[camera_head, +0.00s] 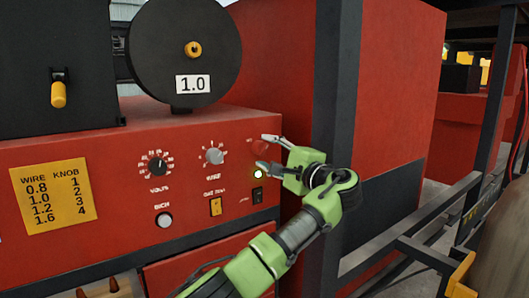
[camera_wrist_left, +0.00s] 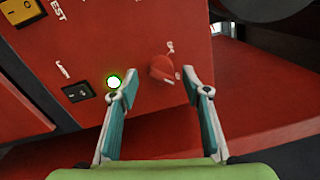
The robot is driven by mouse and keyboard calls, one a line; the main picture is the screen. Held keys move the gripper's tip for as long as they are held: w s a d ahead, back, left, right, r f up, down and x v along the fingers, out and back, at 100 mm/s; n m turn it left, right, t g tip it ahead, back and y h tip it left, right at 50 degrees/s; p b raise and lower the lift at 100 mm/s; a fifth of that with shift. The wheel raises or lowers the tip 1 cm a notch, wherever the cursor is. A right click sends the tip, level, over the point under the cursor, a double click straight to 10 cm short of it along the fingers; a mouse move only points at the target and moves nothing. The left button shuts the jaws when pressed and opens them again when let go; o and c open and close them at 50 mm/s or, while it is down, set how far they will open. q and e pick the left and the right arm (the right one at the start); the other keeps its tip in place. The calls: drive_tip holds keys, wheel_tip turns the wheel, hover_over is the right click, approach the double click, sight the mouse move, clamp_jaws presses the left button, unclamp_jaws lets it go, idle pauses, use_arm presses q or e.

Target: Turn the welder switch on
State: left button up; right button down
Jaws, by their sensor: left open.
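The welder's red front panel (camera_head: 120,215) carries a red rotary switch (camera_head: 259,147) at its upper right. The switch also shows in the left wrist view (camera_wrist_left: 162,68), with small white marks around it. My left gripper (camera_head: 265,152) is open in front of the panel, one finger above and one below the red switch. In the left wrist view the fingers (camera_wrist_left: 158,84) stand on either side of the switch, with gaps; I see no contact. A lit green lamp (camera_head: 258,174) is just below, close to the lower finger. My right gripper is not in view.
A black rocker switch (camera_head: 257,195) and a yellow rocker switch (camera_head: 215,206) sit below. Two dials, a yellow wire table (camera_head: 50,191) and a black spool (camera_head: 186,45) are to the left. A dark post (camera_head: 338,90) and a large red box (camera_head: 395,90) stand to the right.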

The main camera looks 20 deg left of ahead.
use_arm(q)
drive_tip(key=v, duration=1)
drive_tip(key=shift+d+f, duration=0.1)
